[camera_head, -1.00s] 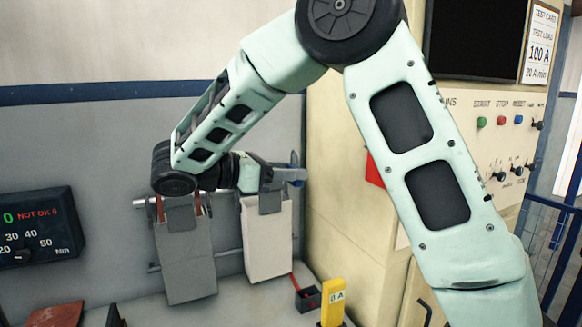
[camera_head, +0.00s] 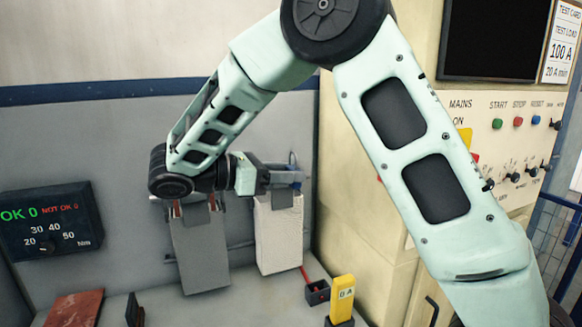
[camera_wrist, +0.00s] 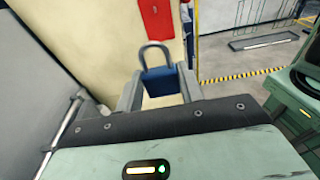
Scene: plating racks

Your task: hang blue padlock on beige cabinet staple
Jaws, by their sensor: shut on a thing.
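The blue padlock (camera_wrist: 161,82) is upright between the two grey fingers of my gripper (camera_wrist: 160,90) in the wrist view, its shackle loop upward. The gripper is shut on its body. In the head view, my gripper (camera_head: 286,176) is small, above a pale hanging panel, with a bit of blue padlock (camera_head: 292,159) showing. The beige cabinet (camera_head: 345,200) stands to its right, partly behind my arm. In the wrist view the cabinet (camera_wrist: 100,40) fills the area beyond the padlock, which appears apart from it. I cannot make out the staple.
A red plate (camera_wrist: 161,18) is on the cabinet beyond the padlock. A grey panel (camera_head: 200,250) and a pale panel (camera_head: 278,235) hang from a rail below my gripper.

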